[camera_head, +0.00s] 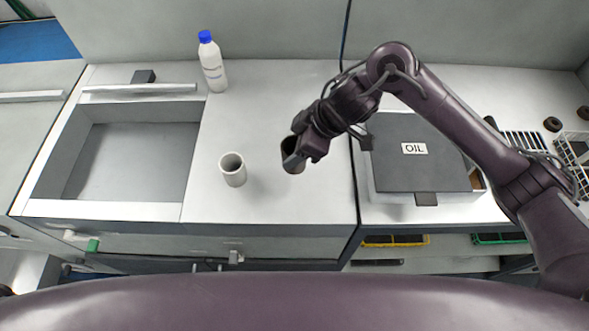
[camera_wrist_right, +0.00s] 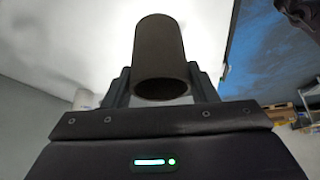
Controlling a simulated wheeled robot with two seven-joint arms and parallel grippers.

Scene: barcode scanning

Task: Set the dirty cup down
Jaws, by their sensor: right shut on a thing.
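The dark, brownish cup (camera_head: 288,147) is in my right gripper (camera_head: 297,156), over the right part of the white counter. In the right wrist view the cup (camera_wrist_right: 160,50) sits between the two fingers, which close on its sides. The cup looks upright in the head view. Whether its base touches the counter I cannot tell. A pale, clean-looking cup (camera_head: 233,172) stands upright on the counter to the left of the held one, with a gap between them. My left gripper is not in view.
A sink basin (camera_head: 130,160) lies on the left. A white bottle with a blue cap (camera_head: 212,64) stands at the back. A dark box marked OIL (camera_head: 415,170) is on the right, beside a wire rack (camera_head: 572,150). The counter's front middle is clear.

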